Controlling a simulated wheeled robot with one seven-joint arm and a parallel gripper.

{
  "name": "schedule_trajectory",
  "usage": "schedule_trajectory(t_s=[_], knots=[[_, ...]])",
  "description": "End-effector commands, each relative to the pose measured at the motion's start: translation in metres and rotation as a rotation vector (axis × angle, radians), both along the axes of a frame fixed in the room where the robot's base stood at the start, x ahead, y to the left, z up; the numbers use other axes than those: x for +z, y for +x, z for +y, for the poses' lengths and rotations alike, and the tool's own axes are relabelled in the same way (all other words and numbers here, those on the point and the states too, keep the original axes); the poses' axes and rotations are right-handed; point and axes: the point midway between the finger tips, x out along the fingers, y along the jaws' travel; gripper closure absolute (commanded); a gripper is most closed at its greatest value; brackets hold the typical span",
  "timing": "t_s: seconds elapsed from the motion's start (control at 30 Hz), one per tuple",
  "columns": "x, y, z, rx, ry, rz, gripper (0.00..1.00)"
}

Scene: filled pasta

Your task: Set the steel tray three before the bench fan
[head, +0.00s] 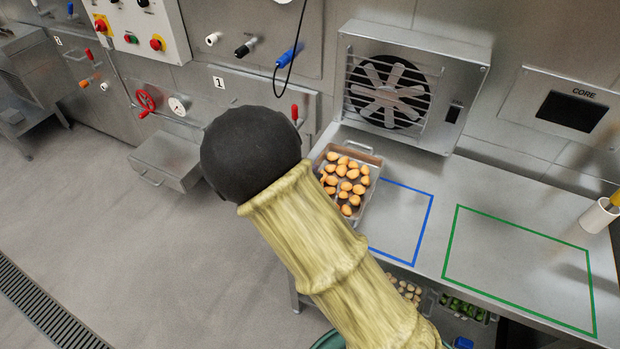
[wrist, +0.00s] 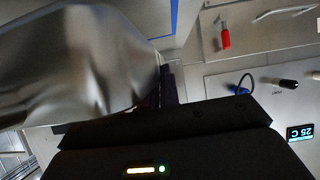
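A steel tray (head: 374,168) holding several orange-brown filled pieces is at the left end of the bench, below the fan and beside the blue outline. Its near end is hidden behind my arm, and I see no number on it. I cannot tell whether it rests on the bench or hangs just above it. The bench fan (head: 390,92), a steel box with a round grille, stands against the wall behind it. In the wrist view, my gripper (wrist: 168,88) appears closed at the edge of a large shiny steel surface, likely the tray (wrist: 75,65). The head view hides my gripper.
A blue outline (head: 424,230) and a larger green outline (head: 520,226) mark bare bench top. A white cup (head: 597,216) stands at the right. Several containers sit below the bench.

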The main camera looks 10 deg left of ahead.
Motion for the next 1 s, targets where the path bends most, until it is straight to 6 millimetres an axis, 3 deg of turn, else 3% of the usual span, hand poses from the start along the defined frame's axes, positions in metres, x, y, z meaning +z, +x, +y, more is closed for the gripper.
schedule_trajectory(t_s=[0.23, 0.67, 0.7, 0.77, 1.0], knots=[[-0.032, 0.000, 0.000, 0.001, -0.004, 0.000, 1.00], [-0.038, 0.000, 0.000, 0.000, -0.002, 0.000, 1.00], [-0.038, 0.000, 0.000, 0.000, -0.001, 0.001, 0.89], [-0.038, 0.000, 0.000, 0.000, -0.001, 0.001, 0.77], [-0.038, 0.000, 0.000, 0.000, -0.001, 0.001, 0.75]])
